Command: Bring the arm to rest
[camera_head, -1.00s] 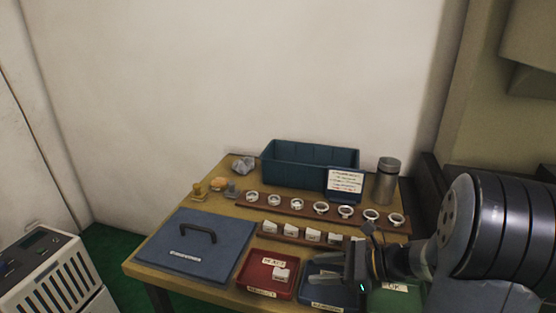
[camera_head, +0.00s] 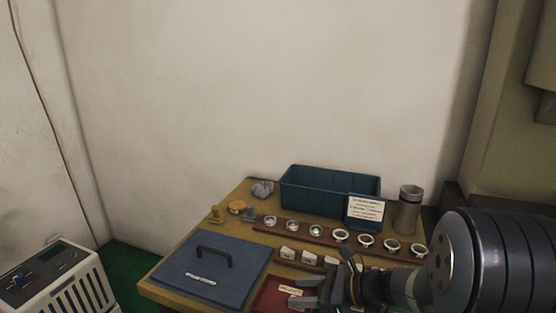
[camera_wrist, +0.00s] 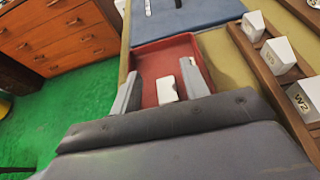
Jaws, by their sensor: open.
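My gripper (camera_head: 318,291) is in the lower right of the head view, above the front part of the table. Its two fingers are apart with nothing between them. In the wrist view my gripper (camera_wrist: 160,85) shows its fingers on either side of a red tray (camera_wrist: 150,53). A white block (camera_wrist: 167,89) lies in that tray, lower than the fingers as far as I can tell. In the head view the red tray (camera_head: 268,300) is partly cut off by the picture edge and my gripper.
A rack of bearing rings (camera_head: 340,236) and a row of white labelled blocks (camera_head: 288,253) stand behind my gripper. A blue bin (camera_head: 330,194), a sign (camera_head: 366,208) and a metal cylinder (camera_head: 408,212) are at the back. A blue lid with handle (camera_head: 205,275) lies left.

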